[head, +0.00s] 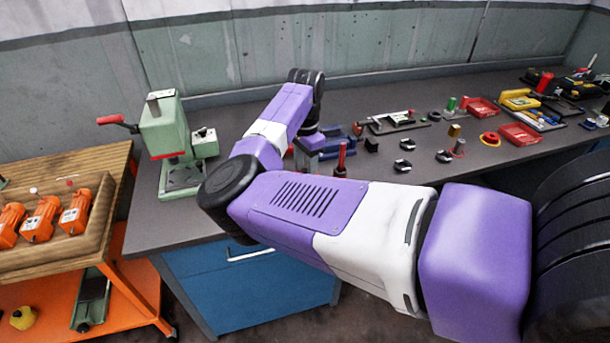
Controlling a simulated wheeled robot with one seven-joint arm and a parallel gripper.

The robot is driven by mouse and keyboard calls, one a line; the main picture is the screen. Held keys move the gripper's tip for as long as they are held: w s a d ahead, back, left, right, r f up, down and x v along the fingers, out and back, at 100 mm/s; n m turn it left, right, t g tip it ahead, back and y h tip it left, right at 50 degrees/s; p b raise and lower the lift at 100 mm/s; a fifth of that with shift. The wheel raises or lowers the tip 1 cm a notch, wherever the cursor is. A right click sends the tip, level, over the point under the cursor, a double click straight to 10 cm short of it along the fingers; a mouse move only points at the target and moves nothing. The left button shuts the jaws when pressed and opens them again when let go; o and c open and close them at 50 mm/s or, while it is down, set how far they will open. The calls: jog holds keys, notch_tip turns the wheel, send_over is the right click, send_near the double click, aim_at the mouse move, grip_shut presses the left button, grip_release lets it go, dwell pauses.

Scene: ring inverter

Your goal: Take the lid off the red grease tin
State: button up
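My purple and white arm reaches over the dark workbench, and my gripper (308,150) points down near its middle. Its fingers are small and partly hidden by my arm, so I cannot tell whether they are open or hold anything. I cannot clearly make out the red grease tin or its lid. A small patch of red (290,149) shows just left of my gripper, mostly hidden. A low round red item with a yellow centre (490,139) lies further right on the bench; I cannot tell if it is a tin.
A green press (164,135) stands left of my gripper. A red upright post (342,156), blue parts (338,140) and dark clamps (403,143) are close on the right. Red trays (520,134) lie further right. An orange cart (145,285) with orange motors (40,218) adjoins the bench.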

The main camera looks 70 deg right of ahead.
grip_shut()
jog(key=shift+r, duration=0.15)
